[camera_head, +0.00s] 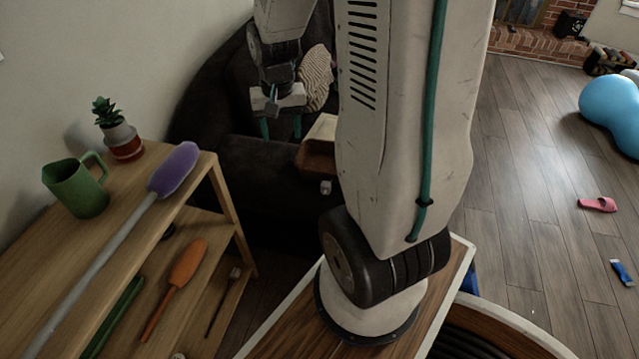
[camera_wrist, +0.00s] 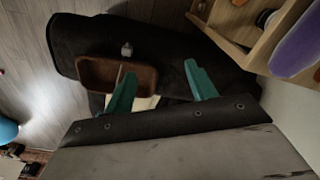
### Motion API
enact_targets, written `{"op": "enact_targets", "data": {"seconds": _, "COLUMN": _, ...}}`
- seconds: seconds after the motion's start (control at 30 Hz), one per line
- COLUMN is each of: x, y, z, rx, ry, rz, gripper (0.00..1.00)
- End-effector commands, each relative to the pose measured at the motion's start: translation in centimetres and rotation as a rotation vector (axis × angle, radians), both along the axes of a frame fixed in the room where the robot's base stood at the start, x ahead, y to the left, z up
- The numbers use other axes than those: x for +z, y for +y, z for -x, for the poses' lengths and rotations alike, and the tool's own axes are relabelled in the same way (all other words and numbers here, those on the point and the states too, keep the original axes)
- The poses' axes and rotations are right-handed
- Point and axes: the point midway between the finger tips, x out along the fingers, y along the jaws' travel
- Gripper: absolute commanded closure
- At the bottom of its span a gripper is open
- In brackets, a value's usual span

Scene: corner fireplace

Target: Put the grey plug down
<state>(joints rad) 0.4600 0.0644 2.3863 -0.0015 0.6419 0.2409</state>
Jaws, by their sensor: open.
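The grey plug looks to be the small pale grey piece (camera_head: 325,187) just below the brown tray (camera_head: 303,157) in the head view. In the wrist view the plug (camera_wrist: 127,49) shows against the dark sofa, close to the brown tray's edge (camera_wrist: 90,61). I cannot tell whether it touches the tray. My gripper (camera_head: 281,127) is over the dark sofa, left of the tray, with its green fingers apart. In the wrist view my gripper (camera_wrist: 160,72) has nothing between its fingers, and the left finger covers part of the tray.
A dark sofa (camera_head: 205,110) lies below my gripper. A wooden shelf (camera_head: 100,237) at left carries a green mug (camera_head: 77,187), a potted plant (camera_head: 120,137) and a purple duster (camera_head: 174,169).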

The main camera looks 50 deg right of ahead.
Motion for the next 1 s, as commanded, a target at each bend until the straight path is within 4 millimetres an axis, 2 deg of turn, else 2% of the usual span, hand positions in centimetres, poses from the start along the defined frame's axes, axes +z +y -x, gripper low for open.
{"op": "enact_targets", "data": {"seconds": 0.03, "x": -2.7, "y": -2.0, "z": 0.0, "rx": -0.064, "ry": 0.017, "rz": -0.010, "gripper": 0.44}}
{"op": "enact_targets", "data": {"seconds": 0.2, "x": -10.5, "y": -7.6, "z": 0.5, "rx": -0.252, "ry": 0.030, "rz": -0.021, "gripper": 0.44}}
{"op": "enact_targets", "data": {"seconds": 0.3, "x": -14.6, "y": -10.0, "z": 1.5, "rx": -0.343, "ry": 0.034, "rz": -0.027, "gripper": 0.44}}
{"op": "enact_targets", "data": {"seconds": 0.4, "x": -17.7, "y": -11.6, "z": 2.5, "rx": -0.412, "ry": 0.037, "rz": -0.031, "gripper": 0.44}}
{"op": "enact_targets", "data": {"seconds": 0.5, "x": -19.7, "y": -12.5, "z": 3.3, "rx": -0.455, "ry": 0.039, "rz": -0.032, "gripper": 0.44}}
{"op": "enact_targets", "data": {"seconds": 0.6, "x": -20.9, "y": -12.9, "z": 3.7, "rx": -0.475, "ry": 0.038, "rz": -0.033, "gripper": 0.44}}
{"op": "enact_targets", "data": {"seconds": 1.0, "x": -25.4, "y": -13.1, "z": 3.6, "rx": -0.479, "ry": 0.039, "rz": -0.034, "gripper": 0.44}}
